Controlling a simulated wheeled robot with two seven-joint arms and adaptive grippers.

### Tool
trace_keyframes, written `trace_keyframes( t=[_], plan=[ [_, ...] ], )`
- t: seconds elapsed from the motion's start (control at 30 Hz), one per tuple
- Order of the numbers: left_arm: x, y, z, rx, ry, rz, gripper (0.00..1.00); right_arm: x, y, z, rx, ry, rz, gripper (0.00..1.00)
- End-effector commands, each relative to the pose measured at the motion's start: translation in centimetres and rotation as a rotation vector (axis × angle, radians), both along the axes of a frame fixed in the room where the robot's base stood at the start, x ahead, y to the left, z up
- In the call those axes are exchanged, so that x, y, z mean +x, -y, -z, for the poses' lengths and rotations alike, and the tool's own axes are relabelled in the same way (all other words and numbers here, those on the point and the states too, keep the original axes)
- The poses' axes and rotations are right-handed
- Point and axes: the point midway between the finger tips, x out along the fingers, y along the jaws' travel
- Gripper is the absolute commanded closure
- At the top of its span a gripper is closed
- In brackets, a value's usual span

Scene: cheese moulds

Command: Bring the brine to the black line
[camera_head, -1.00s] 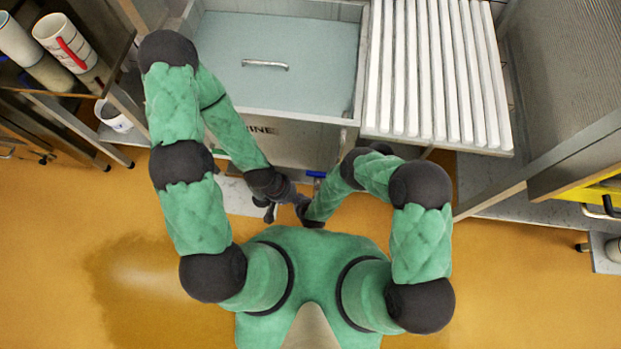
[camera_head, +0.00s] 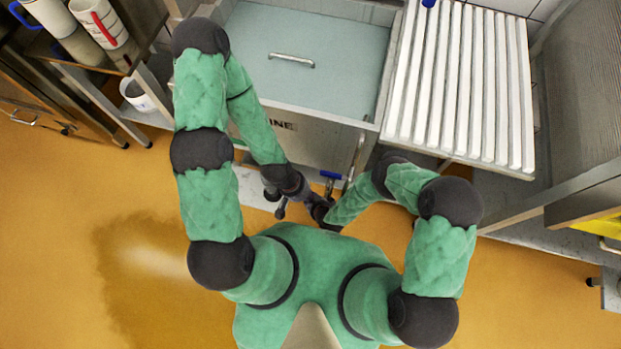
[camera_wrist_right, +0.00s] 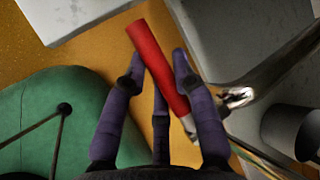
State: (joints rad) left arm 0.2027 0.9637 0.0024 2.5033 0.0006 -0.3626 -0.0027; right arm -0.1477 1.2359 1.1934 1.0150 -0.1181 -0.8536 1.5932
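The brine tank (camera_head: 330,138) stands ahead in the head view, with part of its dark lettering showing. Its top shows a flat blue-grey surface (camera_head: 345,75) with a metal handle (camera_head: 291,60). I cannot make out a black line or a level. A blue lever (camera_head: 330,175) shows low at the tank's front. My left gripper (camera_head: 275,202) is low before the tank; its fingers are too small to read. My right gripper (camera_wrist_right: 158,58) has a red lever (camera_wrist_right: 158,62) between its purple fingers; whether they press on it is unclear. A metal pipe (camera_wrist_right: 275,75) runs beside it.
A white slatted rack (camera_head: 462,85) is right of the tank. A grey cabinet (camera_head: 585,100) is at the far right. Orange floor (camera_head: 60,220) is open at the left.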

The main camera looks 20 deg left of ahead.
Motion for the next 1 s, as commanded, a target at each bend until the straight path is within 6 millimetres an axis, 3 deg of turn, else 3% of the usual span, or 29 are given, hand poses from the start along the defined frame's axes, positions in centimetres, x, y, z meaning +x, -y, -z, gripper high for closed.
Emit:
trace_keyframes(
  t=[0.07,0.57,1.0],
  plan=[
    [0.0,0.0,0.0,0.0,0.0,0.0,1.0,0.1,0.0,0.0,0.0,0.002,0.001,0.49],
    [0.0,0.0,0.0,0.0,0.0,0.0,1.0,-0.4,0.5,-0.8,0.0,0.001,0.0,0.49],
    [0.0,0.0,0.0,0.0,0.0,0.0,1.0,-5.7,4.9,-0.7,-0.001,-0.013,0.004,0.49]
  ],
)
